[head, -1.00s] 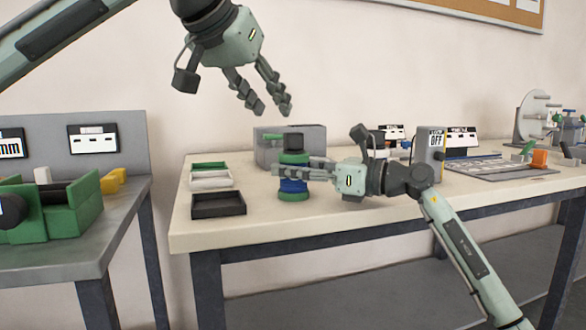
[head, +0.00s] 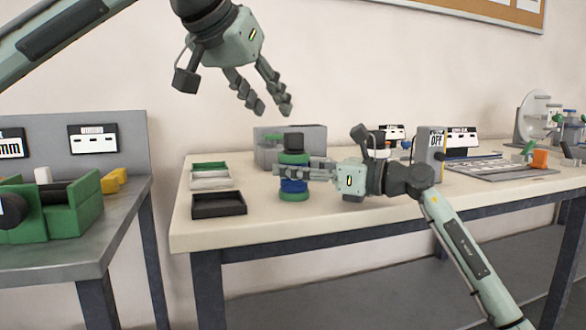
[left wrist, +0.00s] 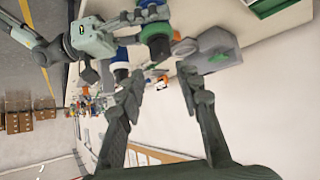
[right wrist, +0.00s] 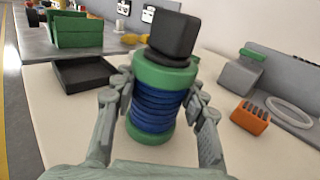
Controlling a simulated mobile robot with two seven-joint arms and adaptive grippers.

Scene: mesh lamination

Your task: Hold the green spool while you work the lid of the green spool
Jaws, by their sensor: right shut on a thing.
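The green spool (head: 294,186) stands upright on the cream table, with green flanges and a blue winding around its middle. It also shows in the right wrist view (right wrist: 156,106). Its lid is a dark block-shaped knob (right wrist: 174,35) on top, seen in the head view too (head: 293,141). My right gripper (head: 280,172) is shut around the spool's middle, one finger on each side. My left gripper (head: 272,110) is open and empty, above the spool and slightly to its left. In the left wrist view its fingers (left wrist: 155,85) are apart with nothing between them.
A black tray (head: 219,205) and white and green trays lie left of the spool. A grey box (head: 270,150) stands close behind it. A grey switch post (head: 429,145) stands to the right. Green bins (head: 75,209) are on the left bench, across a gap.

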